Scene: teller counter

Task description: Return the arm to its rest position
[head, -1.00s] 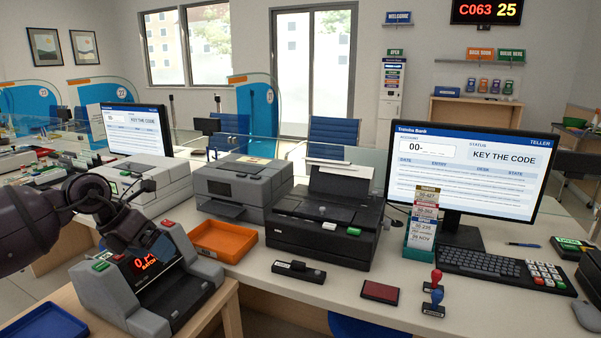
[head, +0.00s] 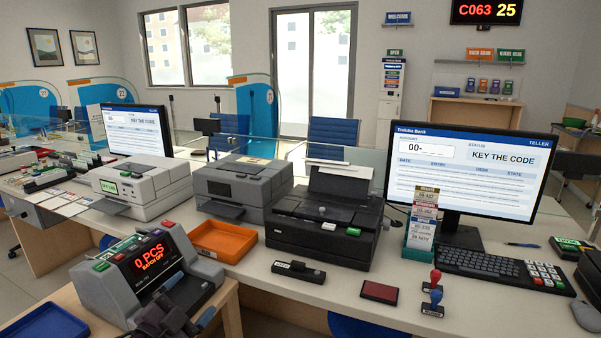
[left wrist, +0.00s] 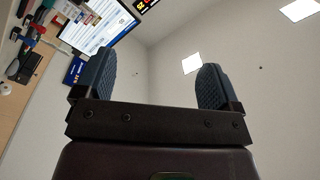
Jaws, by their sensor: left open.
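My left gripper (head: 189,300) is low at the bottom left of the head view, in front of the note counter (head: 150,262), whose lower front it partly hides. I cannot tell whether it touches the counter. In the left wrist view my left gripper (left wrist: 152,82) has its two blue ridged fingers wide apart with nothing between them, pointing up toward the ceiling. Most of the left arm is outside the head view. My right gripper is in neither view.
The counter shows "0 PCS". A blue tray (head: 45,325) lies left of it. An orange tray (head: 223,240), a black printer (head: 320,235), a stapler-like black item (head: 298,271), a red pad (head: 379,292) and stamps (head: 433,295) stand on the desk.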

